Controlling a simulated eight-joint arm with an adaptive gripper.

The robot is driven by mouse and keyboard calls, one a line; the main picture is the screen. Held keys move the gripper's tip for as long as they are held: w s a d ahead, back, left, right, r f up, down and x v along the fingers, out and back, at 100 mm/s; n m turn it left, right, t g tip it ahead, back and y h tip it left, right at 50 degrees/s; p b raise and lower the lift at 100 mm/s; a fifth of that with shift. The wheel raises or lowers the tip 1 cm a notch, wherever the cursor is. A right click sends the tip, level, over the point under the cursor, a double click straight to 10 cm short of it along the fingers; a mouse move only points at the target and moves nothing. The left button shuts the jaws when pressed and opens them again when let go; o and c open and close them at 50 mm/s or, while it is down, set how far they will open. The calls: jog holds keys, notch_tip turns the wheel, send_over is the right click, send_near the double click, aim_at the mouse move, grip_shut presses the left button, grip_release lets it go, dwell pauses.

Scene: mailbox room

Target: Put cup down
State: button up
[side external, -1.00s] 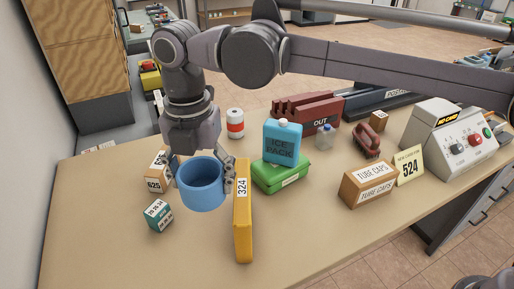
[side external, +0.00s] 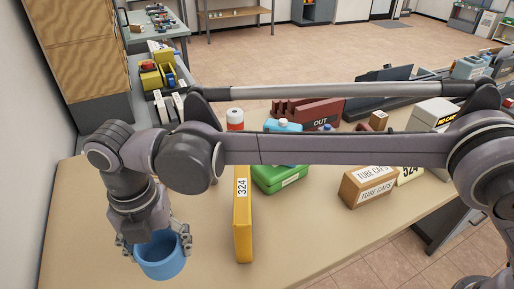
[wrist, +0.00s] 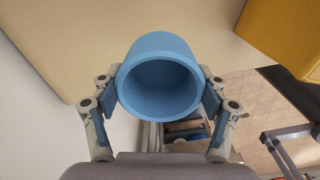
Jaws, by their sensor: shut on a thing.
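The blue cup (side external: 162,264) is at the lower left of the side view, near the table's left end. My gripper (side external: 157,245) is shut on it, with one finger on each side of the cup. In the wrist view the cup (wrist: 160,85) is gripped between both finger pads (wrist: 166,98), and I see its empty inside. The cup overlaps the table edge in that view. The gap between the cup and the tabletop (side external: 205,272) cannot be told.
A yellow box marked 324 (side external: 242,228) stands to the right of the cup. Farther right are a green case (side external: 272,180), a tube caps box (side external: 366,187) and a red OUT tray (side external: 305,108). Bare tabletop lies between the cup and the yellow box.

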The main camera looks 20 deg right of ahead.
notch_tip(320, 180, down, 9)
jog(key=shift+f, duration=0.1)
dwell(0.4)
jog(key=o, duration=1)
jog(key=shift+f, duration=0.1)
jog(key=shift+c, duration=0.2)
